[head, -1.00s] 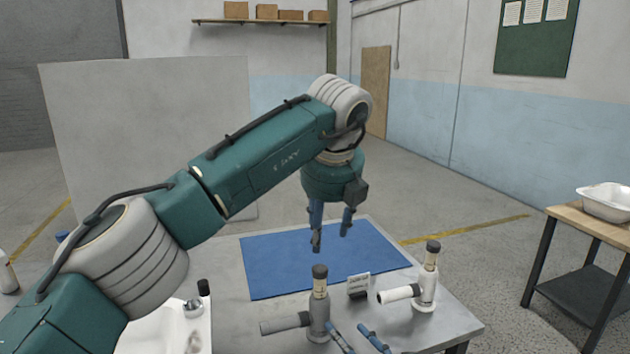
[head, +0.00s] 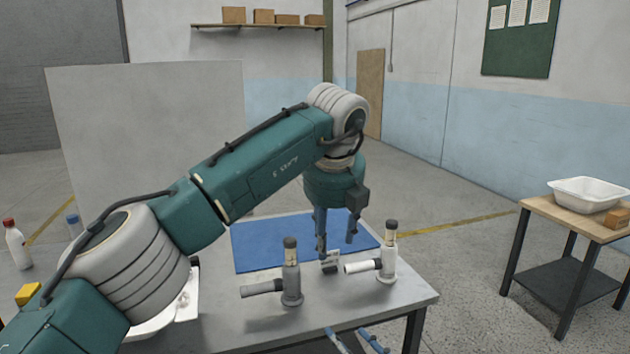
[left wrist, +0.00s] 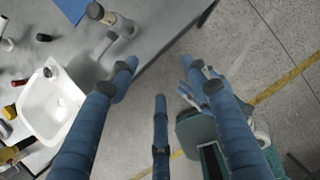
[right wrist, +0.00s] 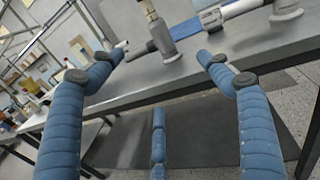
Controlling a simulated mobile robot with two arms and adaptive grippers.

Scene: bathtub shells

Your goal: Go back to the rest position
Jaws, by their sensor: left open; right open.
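My left gripper (head: 337,240) is open and empty. In the head view its fingers point down in front of the blue mat, by the small stand. In the left wrist view its open fingers (left wrist: 160,72) show over the table edge and floor. My right gripper (head: 356,342) is open at the bottom of the head view, in front of the table's near edge and mostly cut off. In the right wrist view its fingers (right wrist: 160,62) are spread with nothing between them, facing the table edge.
A grey fixture (head: 291,275) and a white-armed fixture (head: 387,260) stand upright on the table (head: 350,305), close to both grippers. The blue mat (head: 270,245) lies behind. A white tub (left wrist: 50,105) is at the left. A side table (head: 565,210) holds a white basin (head: 585,194).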

